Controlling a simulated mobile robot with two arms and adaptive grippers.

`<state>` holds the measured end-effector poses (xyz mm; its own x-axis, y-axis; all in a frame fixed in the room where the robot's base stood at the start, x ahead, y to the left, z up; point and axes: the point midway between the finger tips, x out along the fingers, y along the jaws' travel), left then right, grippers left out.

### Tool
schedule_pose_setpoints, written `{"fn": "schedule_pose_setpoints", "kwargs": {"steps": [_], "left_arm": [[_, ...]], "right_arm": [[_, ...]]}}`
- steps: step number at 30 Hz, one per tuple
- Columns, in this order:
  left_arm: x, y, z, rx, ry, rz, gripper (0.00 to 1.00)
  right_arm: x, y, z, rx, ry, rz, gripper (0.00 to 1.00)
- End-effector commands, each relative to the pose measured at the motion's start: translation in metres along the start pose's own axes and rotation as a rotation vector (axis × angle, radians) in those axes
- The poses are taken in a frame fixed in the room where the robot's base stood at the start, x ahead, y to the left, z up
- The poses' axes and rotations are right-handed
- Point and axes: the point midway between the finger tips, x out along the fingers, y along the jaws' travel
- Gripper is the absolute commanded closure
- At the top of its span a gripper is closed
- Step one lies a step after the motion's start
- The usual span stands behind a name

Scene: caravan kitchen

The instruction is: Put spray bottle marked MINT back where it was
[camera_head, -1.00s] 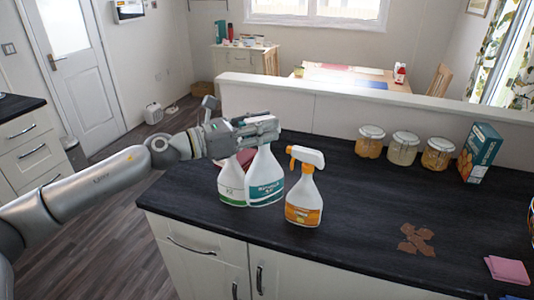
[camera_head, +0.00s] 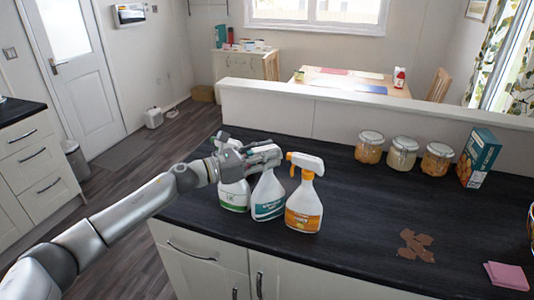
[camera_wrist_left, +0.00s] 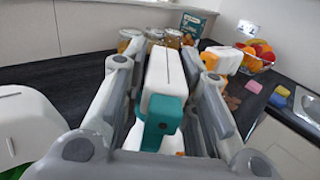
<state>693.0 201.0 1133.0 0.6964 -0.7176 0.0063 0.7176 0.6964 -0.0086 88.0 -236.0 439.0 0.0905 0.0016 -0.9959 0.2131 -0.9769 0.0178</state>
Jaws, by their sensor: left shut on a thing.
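My left gripper (camera_head: 264,156) is shut on the head of a white spray bottle with a teal label (camera_head: 268,198); its white and teal spray head (camera_wrist_left: 163,92) shows between the fingers in the left wrist view. The bottle stands in a row between a white bottle with a green label (camera_head: 234,196) on the left and an orange-topped bottle with an orange label (camera_head: 304,205) on the right. Its base is at or just above the counter; I cannot tell if it touches. The label words are too small to read, so I cannot tell which is MINT. My right gripper is not in view.
The dark counter (camera_head: 350,220) is clear right of the bottles up to some brown pieces (camera_head: 416,245) and a pink sponge (camera_head: 507,275). Several jars (camera_head: 403,151) and a teal box (camera_head: 478,158) stand by the low wall (camera_head: 330,118). The counter's front edge is close to the bottles.

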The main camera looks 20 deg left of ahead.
Motion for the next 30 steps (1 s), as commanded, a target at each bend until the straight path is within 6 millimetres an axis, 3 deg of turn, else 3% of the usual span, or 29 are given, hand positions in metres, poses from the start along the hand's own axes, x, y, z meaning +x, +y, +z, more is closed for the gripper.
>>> {"fn": "schedule_pose_setpoints", "kwargs": {"steps": [8, 9, 11, 23, 30], "left_arm": [[0.000, 0.000, -0.001, 0.001, -0.005, 0.000, 1.00], [0.000, 0.000, -0.003, -0.001, 0.000, 0.000, 0.69], [0.000, 0.000, -0.003, -0.001, 0.000, 0.000, 0.64], [-0.001, 0.000, 0.002, 0.000, 0.001, 0.000, 0.64], [-0.048, 0.001, -0.007, 0.000, 0.005, 0.004, 0.64]], "right_arm": [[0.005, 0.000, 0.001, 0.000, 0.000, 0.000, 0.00], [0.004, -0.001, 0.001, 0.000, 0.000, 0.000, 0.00], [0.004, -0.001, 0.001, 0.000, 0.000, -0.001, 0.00], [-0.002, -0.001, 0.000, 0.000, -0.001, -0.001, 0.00], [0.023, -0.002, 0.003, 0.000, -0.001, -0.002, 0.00]]}}
